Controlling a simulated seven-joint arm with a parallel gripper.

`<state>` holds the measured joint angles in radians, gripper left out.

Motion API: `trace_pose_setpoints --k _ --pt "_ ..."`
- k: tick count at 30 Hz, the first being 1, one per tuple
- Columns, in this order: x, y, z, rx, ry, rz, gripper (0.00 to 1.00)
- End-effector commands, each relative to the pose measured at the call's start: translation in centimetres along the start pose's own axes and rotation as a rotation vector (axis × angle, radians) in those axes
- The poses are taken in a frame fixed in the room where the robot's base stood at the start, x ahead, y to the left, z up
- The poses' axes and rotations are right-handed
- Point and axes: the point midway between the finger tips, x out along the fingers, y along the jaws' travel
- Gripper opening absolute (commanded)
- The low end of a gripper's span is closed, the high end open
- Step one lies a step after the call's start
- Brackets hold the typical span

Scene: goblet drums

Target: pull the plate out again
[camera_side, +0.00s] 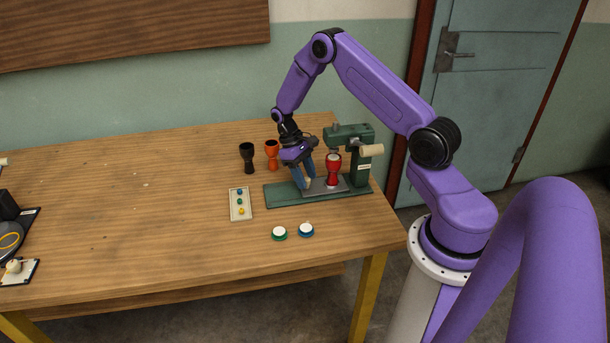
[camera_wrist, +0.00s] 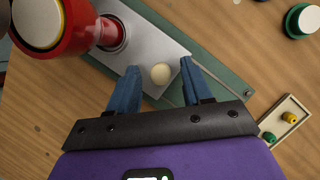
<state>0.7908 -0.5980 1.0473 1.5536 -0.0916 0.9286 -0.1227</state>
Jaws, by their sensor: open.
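A grey plate (camera_side: 326,190) lies on the green base of a press (camera_side: 276,196). A red goblet drum (camera_side: 333,172) with a pale top stands on the plate, below the press head. In the wrist view its foot sits in a dark ring on the plate (camera_wrist: 147,42). A cream knob (camera_wrist: 160,74) rises from the plate's near end. My gripper (camera_wrist: 160,67) is open, with one blue finger on each side of the knob and a visible gap at both. In the side view my gripper (camera_side: 308,184) is low over the plate's left end.
A black drum (camera_side: 247,158) and an orange drum (camera_side: 272,155) stand behind the press. A cream tray (camera_side: 232,205) with small coloured pieces lies left of it. A green-rimmed disc (camera_side: 279,233) and a blue-rimmed disc (camera_side: 306,230) lie in front. The table's middle is clear.

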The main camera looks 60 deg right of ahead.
Motion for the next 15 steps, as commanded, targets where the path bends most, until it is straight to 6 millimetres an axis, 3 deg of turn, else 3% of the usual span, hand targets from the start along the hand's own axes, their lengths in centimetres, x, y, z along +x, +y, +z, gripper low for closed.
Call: trace_pose_setpoints --k 3,7,8,15 --pt "-0.01 -0.01 0.0 0.0 0.0 0.0 0.46" --pt "-0.03 -0.01 -0.01 0.0 0.0 0.0 0.04" --pt "-0.03 -0.01 -0.01 0.0 0.0 0.0 0.0" --pt "-0.26 -0.58 -0.59 -0.003 0.002 0.001 0.0"
